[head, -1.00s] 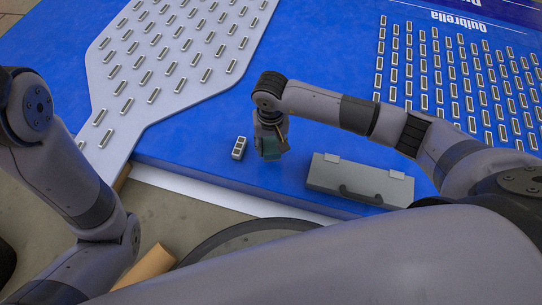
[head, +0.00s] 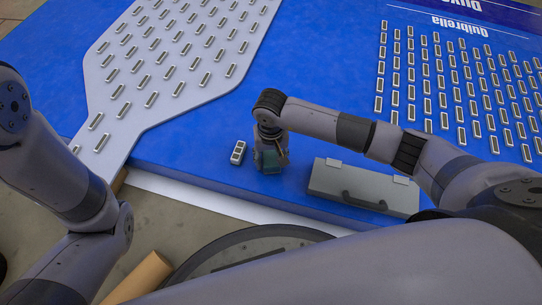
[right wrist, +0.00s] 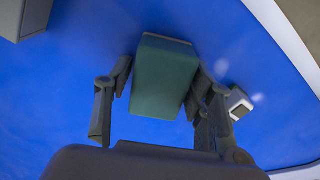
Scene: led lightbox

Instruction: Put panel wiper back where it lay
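The panel wiper appears to be the teal block (head: 268,163) at my right gripper (head: 268,150), over the front part of the blue panel. In the right wrist view the block (right wrist: 163,78) sits between the two fingers of the gripper (right wrist: 160,88). The fingers look closed on its sides. The block is low, at or just above the blue surface; I cannot tell whether it touches. My left arm shows at the left of the head view, but its gripper is out of view.
A small module (head: 238,152) lies just left of the wiper; it also shows in the right wrist view (right wrist: 238,103). A grey case (head: 363,187) stands to the right. A grey tray (head: 165,92) with many modules lies behind left. Rows of modules (head: 445,92) lie behind right.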

